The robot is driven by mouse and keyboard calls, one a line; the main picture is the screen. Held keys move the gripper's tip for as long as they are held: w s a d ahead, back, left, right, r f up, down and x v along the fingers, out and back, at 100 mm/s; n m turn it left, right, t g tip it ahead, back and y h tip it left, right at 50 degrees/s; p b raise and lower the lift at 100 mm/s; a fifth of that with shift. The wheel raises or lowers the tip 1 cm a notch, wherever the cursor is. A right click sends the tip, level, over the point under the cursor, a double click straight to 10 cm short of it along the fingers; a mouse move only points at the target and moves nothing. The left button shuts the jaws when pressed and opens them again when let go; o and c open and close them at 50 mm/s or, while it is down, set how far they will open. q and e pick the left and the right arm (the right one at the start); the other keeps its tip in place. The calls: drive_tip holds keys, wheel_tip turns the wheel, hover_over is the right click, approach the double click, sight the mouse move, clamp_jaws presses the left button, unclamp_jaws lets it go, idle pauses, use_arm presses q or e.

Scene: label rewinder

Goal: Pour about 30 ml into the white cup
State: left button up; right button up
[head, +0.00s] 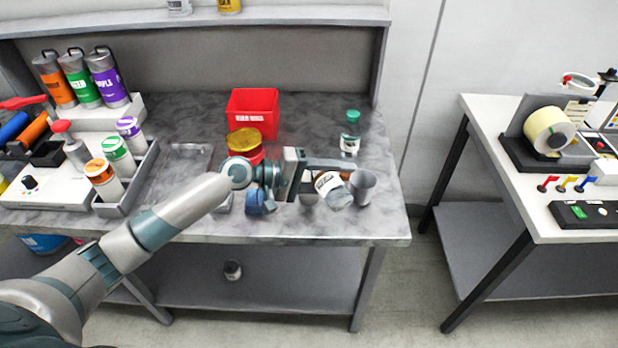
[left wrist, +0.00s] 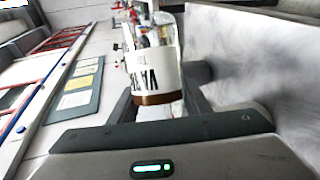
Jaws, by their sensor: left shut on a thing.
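My left gripper (head: 322,177) is over the right part of the workbench, shut on a clear bottle with a white label (head: 333,190). The bottle looks tilted in the head view. In the left wrist view the bottle (left wrist: 154,72) shows its printed label and a brown band at the end towards the gripper, between the fingers (left wrist: 160,100). A greyish cup (head: 363,187) stands upright just right of the bottle; no plainly white cup shows. I cannot tell whether liquid is flowing or how much is in the cup. My right gripper is not in view.
A clear bottle with a green cap (head: 350,134) stands behind the cup. A red bin (head: 252,108) and a yellow-lidded red jar (head: 245,142) stand behind my left arm. Labelled canisters (head: 110,78) fill the left side. A second table (head: 545,225) stands right, across a gap.

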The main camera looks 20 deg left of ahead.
use_arm(q)
drive_tip(key=shift+s+d, duration=0.3)
drive_tip(key=shift+d, duration=0.15)
drive_tip(key=shift+s+d, duration=0.1)
drive_tip(key=shift+s+n, duration=0.1)
drive_tip(key=shift+n, duration=0.2)
idle(1.7)
drive_tip(key=r+m+p, duration=0.1)
drive_tip(key=p, duration=0.1)
drive_tip(key=shift+r+m+y+p, duration=0.3)
drive_tip(key=shift+r+m+p, duration=0.05)
drive_tip(key=shift+m, duration=0.05)
drive_tip(key=shift+m+t+y+p, duration=0.3)
drive_tip(key=shift+m, duration=0.1)
drive_tip(key=shift+f, duration=0.4)
drive_tip(key=shift+w, duration=0.2)
drive_tip(key=shift+m, duration=0.3)
